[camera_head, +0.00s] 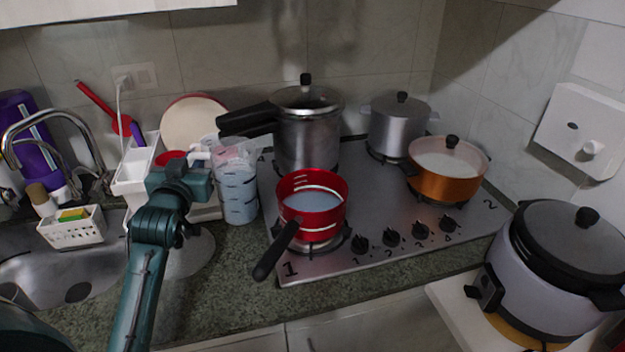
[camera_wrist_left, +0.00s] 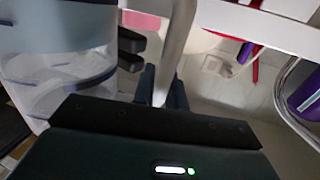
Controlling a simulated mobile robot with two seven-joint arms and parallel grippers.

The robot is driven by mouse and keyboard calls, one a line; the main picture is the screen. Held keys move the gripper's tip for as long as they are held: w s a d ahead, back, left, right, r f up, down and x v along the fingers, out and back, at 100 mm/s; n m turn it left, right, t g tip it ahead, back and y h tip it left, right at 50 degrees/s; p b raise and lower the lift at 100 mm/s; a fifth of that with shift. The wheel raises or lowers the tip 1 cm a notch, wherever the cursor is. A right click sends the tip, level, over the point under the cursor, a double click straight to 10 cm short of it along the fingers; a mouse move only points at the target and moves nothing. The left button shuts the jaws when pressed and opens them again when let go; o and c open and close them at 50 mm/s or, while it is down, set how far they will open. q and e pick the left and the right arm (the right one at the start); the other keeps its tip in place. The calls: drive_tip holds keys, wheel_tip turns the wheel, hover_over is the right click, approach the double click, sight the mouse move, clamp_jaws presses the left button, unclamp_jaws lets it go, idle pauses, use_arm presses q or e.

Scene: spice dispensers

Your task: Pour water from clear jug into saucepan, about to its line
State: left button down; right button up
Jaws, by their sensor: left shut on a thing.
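The clear jug (camera_head: 238,190), with blue bands on its side, is upright at the left edge of the stove. My left gripper (camera_head: 198,158) is at its upper left side, shut on the jug, apparently by its pale handle (camera_wrist_left: 176,45). The jug's body also fills the left of the left wrist view (camera_wrist_left: 58,60). The red saucepan (camera_head: 325,182) sits on the front left burner, its black handle pointing to the front left. Pale bluish liquid (camera_head: 312,202) shows inside it. The jug's water level is unclear. My right gripper is out of view.
A pressure cooker (camera_head: 308,130) stands behind the saucepan. A steel pot (camera_head: 398,128) and an orange pan (camera_head: 446,180) are farther right on the stove (camera_head: 400,245). A sink (camera_head: 50,265) and white rack (camera_head: 135,168) are left. A rice cooker (camera_head: 550,270) stands front right.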

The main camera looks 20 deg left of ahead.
use_arm(q)
drive_tip(key=shift+w+d+r+m, duration=0.1)
drive_tip(key=shift+d+r+m, duration=0.15)
drive_tip(key=shift+r+m, duration=0.15)
drive_tip(key=shift+w+d+r+m, duration=0.1)
drive_tip(key=shift+d+r+m, duration=0.2)
drive_tip(key=shift+r, duration=0.2)
drive_tip(key=w+d+r+m+p, duration=0.1)
drive_tip(key=w+d+r+m, duration=0.1)
drive_tip(key=d+r+m, duration=0.2)
drive_tip(key=shift+d+r+m, duration=0.35)
drive_tip(key=shift+d+m, duration=0.8)
drive_tip(key=shift+m, duration=0.15)
drive_tip(key=shift+w+r+p, duration=0.15)
drive_tip(key=shift+p, duration=0.2)
drive_tip(key=shift+d+r, duration=0.15)
drive_tip(key=shift+w+d+r+m+p, duration=0.1)
drive_tip(key=shift+d+r+m+p, duration=0.25)
drive_tip(key=shift+r+m, duration=0.15)
drive_tip(key=shift+w+d+r+m+p, duration=0.1)
drive_tip(key=shift+d+r+m+p, duration=0.1)
drive_tip(key=shift+r+m+p, duration=0.25)
idle(0.4)
drive_tip(key=shift+w+d+r+m, duration=0.15)
drive_tip(key=shift+d+r+m, duration=0.3)
drive_tip(key=shift+m, duration=0.2)
idle(2.9)
